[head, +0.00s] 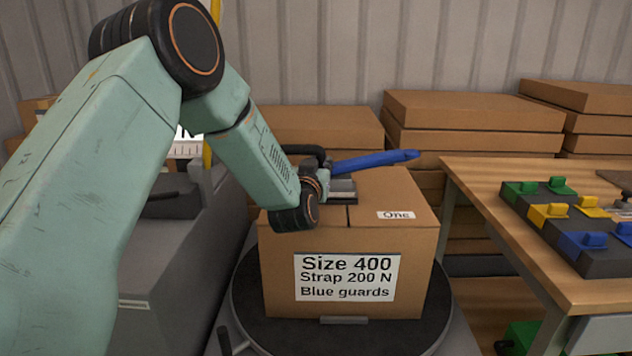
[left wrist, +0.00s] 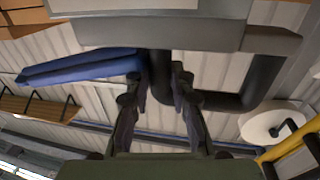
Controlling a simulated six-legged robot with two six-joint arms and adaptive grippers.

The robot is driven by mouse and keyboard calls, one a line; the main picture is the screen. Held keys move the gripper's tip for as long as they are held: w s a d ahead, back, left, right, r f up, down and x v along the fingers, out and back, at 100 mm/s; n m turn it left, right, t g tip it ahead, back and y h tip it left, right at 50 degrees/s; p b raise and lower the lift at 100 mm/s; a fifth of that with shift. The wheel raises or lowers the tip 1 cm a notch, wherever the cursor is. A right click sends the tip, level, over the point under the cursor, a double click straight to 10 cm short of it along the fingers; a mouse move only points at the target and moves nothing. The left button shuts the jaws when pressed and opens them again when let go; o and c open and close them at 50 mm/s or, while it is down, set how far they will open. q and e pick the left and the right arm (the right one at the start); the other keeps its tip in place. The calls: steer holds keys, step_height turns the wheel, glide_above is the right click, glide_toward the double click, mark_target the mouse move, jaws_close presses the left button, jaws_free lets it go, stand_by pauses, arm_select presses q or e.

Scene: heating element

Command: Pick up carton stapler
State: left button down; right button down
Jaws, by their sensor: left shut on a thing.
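The carton stapler (head: 343,187) has a grey body, a black loop handle and a long blue lever (head: 376,161) pointing right. It is at the top of the cardboard carton (head: 290,275); I cannot tell whether it touches the lid. My left gripper (head: 322,178) is at the stapler's left side, its fingers mostly hidden in the head view. In the left wrist view the fingers (left wrist: 160,88) close on a dark part of the stapler, between the blue lever (left wrist: 80,68) and the black handle (left wrist: 255,88), with the grey body (left wrist: 150,28) beyond. My right gripper is out of view.
The carton stands on a round dark turntable (head: 245,300). A wooden table (head: 470,180) at right bears grey blocks with green, yellow and blue pieces (head: 550,210). Stacked flat cartons (head: 470,110) line the back. A grey machine (head: 175,260) stands left, partly behind my arm.

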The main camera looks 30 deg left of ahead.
arm_select(q)
steer(key=shift+w+r, duration=0.1)
steer(key=shift+r, duration=0.15)
